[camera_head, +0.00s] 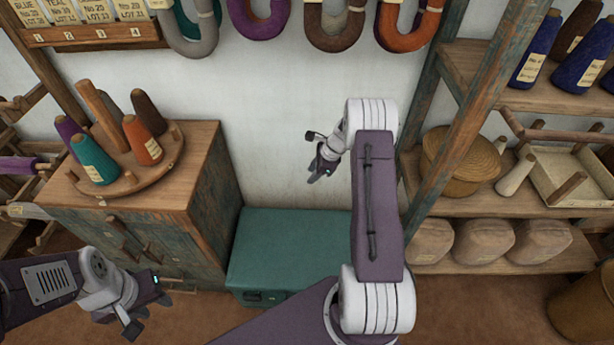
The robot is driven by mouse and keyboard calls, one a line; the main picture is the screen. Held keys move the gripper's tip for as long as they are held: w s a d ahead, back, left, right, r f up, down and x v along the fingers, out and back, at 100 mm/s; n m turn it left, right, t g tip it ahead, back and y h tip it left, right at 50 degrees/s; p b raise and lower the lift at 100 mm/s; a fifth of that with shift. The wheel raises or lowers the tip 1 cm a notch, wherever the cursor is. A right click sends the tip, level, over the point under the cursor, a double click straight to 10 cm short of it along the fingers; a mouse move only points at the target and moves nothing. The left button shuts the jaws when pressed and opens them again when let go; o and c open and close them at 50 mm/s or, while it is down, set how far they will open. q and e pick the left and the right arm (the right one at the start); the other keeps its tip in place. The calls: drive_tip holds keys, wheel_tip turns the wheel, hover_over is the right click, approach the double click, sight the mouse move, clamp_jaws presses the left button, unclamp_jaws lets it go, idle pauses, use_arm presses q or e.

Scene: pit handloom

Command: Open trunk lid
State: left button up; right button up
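The teal trunk (285,250) stands on the floor against the wall, between the wooden cabinet and the shelf rack. Its lid looks shut. A dark latch (262,296) shows on its front face, towards the left. My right arm covers the trunk's right part. My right gripper (318,172) is in front of the white wall, above the trunk and apart from it; its fingers are small and angled, so their gap is unclear. My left gripper (149,316) is low at the left, in front of the cabinet and left of the trunk. Its fingers look spread with nothing between them.
The cabinet (190,225) at left carries a round board with several yarn cones (142,140). The shelf rack (465,205) at right holds a round basket (462,160), a tray and wrapped bundles. Yarn hanks (330,25) hang above. Brown floor shows in front of the cabinet.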

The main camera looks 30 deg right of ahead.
drive_tip(key=x, duration=0.3)
drive_tip(key=shift+d+f, duration=0.15)
drive_tip(key=shift+f, duration=0.05)
drive_tip(key=shift+c, duration=0.3)
clamp_jaws()
idle(0.9)
drive_tip(key=shift+o, duration=0.3)
unclamp_jaws()
drive_tip(key=v, duration=0.9)
